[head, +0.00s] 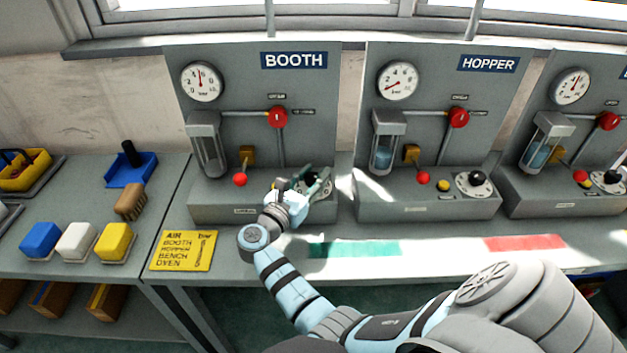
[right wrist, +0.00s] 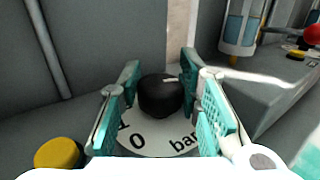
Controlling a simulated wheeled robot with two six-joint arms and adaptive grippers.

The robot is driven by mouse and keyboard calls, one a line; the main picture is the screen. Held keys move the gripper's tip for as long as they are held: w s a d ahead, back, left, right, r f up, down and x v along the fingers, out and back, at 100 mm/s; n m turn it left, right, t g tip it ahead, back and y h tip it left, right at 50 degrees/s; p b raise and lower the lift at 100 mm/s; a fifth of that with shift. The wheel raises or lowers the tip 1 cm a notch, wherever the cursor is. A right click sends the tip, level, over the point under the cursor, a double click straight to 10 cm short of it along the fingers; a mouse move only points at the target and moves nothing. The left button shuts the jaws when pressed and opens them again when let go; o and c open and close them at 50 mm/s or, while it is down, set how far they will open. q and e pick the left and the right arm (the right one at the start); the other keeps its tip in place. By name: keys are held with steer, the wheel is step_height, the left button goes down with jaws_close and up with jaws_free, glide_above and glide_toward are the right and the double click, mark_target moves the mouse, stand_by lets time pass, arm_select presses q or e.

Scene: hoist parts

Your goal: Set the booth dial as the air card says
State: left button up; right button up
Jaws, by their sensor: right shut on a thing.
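The booth panel (head: 315,95) stands at the left of a row of grey stations, with a round gauge (head: 202,81) whose needle points nearly straight up. Its black dial knob (right wrist: 160,95) sits on a white plate marked "0" and "bar" (right wrist: 158,143); a white line on the knob points right in the right wrist view. My right gripper (head: 312,184) is shut on this knob, one teal finger on each side, and hides most of the dial in the head view. My left gripper is not in view.
A yellow button (right wrist: 58,154) sits beside the dial. The hopper panel (head: 440,90) stands to the right. Coloured blocks (head: 77,241) and a brush (head: 130,202) lie on the left table.

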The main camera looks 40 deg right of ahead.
mark_target(314, 176)
steer(key=shift+m+g, duration=0.3)
steer(key=shift+g, duration=0.1)
steer(key=o, duration=1.2)
steer(key=shift+d, duration=0.1)
steer(key=shift+r, duration=0.1)
step_height(314, 176, up, 10)
steer(key=shift+f, duration=0.1)
